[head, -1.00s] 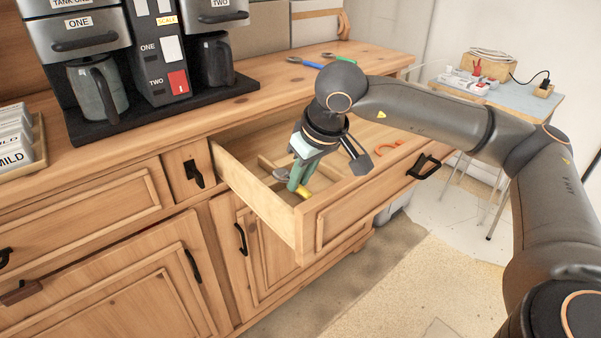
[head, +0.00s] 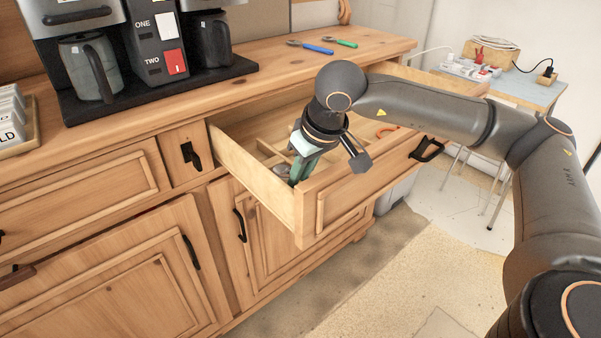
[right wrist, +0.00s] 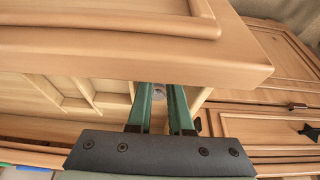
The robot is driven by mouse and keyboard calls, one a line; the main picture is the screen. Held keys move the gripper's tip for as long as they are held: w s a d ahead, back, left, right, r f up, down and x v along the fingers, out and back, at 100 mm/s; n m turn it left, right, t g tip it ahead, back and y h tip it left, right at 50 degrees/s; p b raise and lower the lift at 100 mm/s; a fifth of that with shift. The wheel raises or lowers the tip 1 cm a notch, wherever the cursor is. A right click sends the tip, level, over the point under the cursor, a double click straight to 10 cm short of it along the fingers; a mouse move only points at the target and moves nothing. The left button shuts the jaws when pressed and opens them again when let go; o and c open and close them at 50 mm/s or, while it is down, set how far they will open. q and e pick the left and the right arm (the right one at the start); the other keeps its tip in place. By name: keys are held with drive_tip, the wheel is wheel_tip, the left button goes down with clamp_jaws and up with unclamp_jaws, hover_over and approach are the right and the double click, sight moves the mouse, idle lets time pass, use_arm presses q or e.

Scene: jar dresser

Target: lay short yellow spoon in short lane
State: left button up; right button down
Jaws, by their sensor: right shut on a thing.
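My right gripper (head: 303,168) reaches down into the open drawer (head: 254,188), near its left front corner. It is shut on the short yellow spoon, whose grey bowl (head: 281,171) shows just left of the green fingers. The yellow handle is hidden now behind the drawer wall and the fingers. Wooden dividers split the drawer into lanes; the right wrist view shows several compartments (right wrist: 110,100) beside the fingers (right wrist: 160,112). I cannot tell which lane the spoon is over, or whether it touches the floor. My left gripper is out of view.
An orange-handled item (head: 386,130) lies farther right in the drawer. Blue-handled (head: 318,49) and green-handled (head: 346,43) utensils lie on the counter (head: 200,105). A coffee machine (head: 155,45) stands at the back left. The drawer front is close to my gripper.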

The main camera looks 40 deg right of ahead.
drive_tip(key=c, duration=0.7)
unclamp_jaws()
drive_tip(key=shift+c, duration=0.2)
drive_tip(key=p+v, duration=0.1)
drive_tip(key=v, duration=1.1)
drive_tip(key=shift+r, duration=0.3)
drive_tip(key=shift+s, duration=0.15)
